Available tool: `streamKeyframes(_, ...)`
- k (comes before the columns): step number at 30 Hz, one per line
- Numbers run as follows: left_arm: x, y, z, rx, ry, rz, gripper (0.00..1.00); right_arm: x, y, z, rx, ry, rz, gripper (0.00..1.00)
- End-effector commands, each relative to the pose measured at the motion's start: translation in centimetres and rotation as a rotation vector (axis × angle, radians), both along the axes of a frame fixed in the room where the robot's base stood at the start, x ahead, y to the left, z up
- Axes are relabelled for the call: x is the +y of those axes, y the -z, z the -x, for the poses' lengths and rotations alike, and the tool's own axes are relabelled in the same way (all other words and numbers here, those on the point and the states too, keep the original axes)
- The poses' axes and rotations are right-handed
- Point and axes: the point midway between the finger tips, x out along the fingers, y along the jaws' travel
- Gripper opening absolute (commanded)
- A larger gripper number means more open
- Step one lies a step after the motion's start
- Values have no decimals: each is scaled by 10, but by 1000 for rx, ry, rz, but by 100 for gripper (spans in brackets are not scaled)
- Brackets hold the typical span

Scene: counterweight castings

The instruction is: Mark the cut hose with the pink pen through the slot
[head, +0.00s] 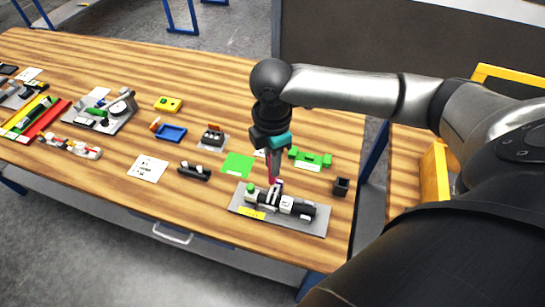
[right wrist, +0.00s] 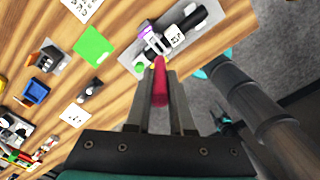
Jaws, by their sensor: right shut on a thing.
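The pink pen (head: 272,181) is held point-down in my right gripper (head: 273,172), which is shut on it. In the right wrist view the pen (right wrist: 160,82) lies between the two fingers. Its end shows close to the black-and-white hose assembly (head: 295,206) on a grey plate (head: 238,206); I cannot tell whether it touches. The hose assembly also shows in the right wrist view (right wrist: 187,28). A bracket with a purple part (right wrist: 145,31) stands at the hose beside the pen's end. The slot itself is too small to make out. My left gripper is not in view.
A green mat (head: 238,164), a green block fixture (head: 311,157) and a small dark cup (head: 341,186) stand near the plate. A black holder with white pieces (head: 194,171) and a blue tray (head: 171,133) lie further left. The table's front edge is close to the plate.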

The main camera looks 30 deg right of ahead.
Motion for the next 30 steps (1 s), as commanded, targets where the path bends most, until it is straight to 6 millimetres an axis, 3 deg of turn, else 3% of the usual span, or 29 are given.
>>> streamKeyframes(2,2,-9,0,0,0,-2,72,1,-3,0,1,-1,-1,0)
streamKeyframes(18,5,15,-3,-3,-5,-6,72,0,50,0,1,0,-1,0)
streamKeyframes(30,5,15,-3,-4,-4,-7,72,0,54,0,0,-1,0,0)
